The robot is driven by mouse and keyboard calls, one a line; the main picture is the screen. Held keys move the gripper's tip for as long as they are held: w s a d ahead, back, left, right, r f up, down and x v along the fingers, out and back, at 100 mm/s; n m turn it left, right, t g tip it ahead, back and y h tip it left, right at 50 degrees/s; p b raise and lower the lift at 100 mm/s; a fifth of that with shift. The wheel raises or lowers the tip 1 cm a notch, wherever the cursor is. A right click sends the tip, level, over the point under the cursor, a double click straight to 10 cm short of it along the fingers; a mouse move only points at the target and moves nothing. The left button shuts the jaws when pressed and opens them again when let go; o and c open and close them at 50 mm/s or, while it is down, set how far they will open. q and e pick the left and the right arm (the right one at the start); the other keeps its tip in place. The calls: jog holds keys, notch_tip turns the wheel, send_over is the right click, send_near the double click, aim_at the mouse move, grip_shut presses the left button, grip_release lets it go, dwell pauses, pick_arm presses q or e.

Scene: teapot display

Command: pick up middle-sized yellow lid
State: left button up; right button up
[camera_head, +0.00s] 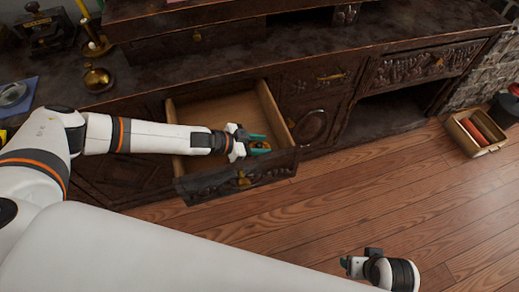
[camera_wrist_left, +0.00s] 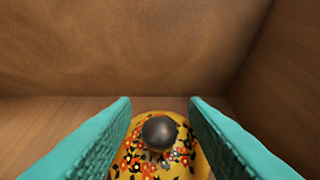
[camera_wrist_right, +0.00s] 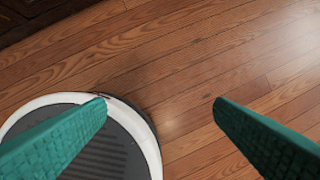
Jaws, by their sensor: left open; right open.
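The yellow lid (camera_wrist_left: 185,160) has a floral pattern and a dark round knob (camera_wrist_left: 160,132). It lies in the open drawer (camera_head: 190,165), near the drawer's front. My left gripper (camera_head: 257,144) reaches into the drawer. In the left wrist view its teal fingers (camera_wrist_left: 160,130) are open, one on each side of the knob, with the lid between and below them. I cannot tell whether they touch it. In the head view the gripper hides most of the lid. My right gripper (camera_wrist_right: 160,105) is open and empty above the wooden floor.
The drawer belongs to a dark carved cabinet (camera_head: 220,45). Its wooden walls (camera_wrist_left: 160,45) stand close around the left gripper. A brass object (camera_head: 97,78) stands on the cabinet top at left. A box with red items (camera_head: 460,130) sits on the floor at right. The floor (camera_head: 370,190) between is clear.

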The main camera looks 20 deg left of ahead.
pick_arm(q)
jog(key=shift+c, duration=0.4)
grip_shut()
